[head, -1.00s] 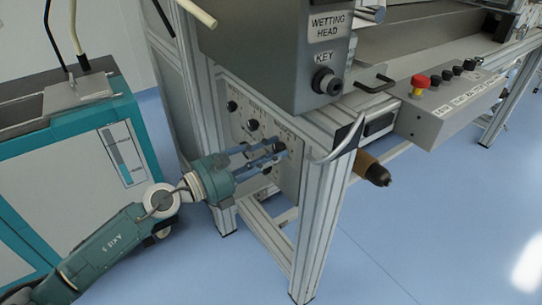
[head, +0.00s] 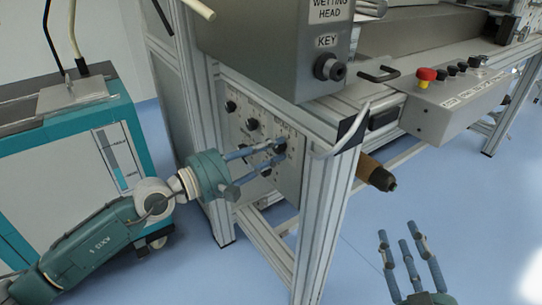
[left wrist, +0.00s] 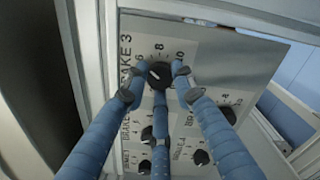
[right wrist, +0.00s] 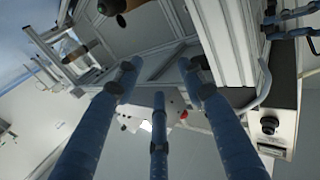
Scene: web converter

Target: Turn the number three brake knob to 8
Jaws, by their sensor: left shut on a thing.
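The number three brake knob (left wrist: 160,75) is a round black knob on a grey panel. The label BRAKE 3 is beside it, and the scale numbers 6, 8 and 10 show around it. My left gripper (left wrist: 156,86) is shut on this knob, with its blue fingers around it. In the head view, the left gripper (head: 270,155) reaches the panel (head: 240,107) from the left. A pale mark shows on the knob's face, but its exact setting is too small to tell. My right gripper (head: 409,240) is open and empty, low at the right, fingers spread.
Other black brake knobs (left wrist: 201,157) sit below on the same panel. An aluminium frame post (head: 325,220) stands right of the panel. A grey control box (head: 445,115) with a red button is further right. A teal-and-white cabinet (head: 70,160) stands left. The floor at front right is clear.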

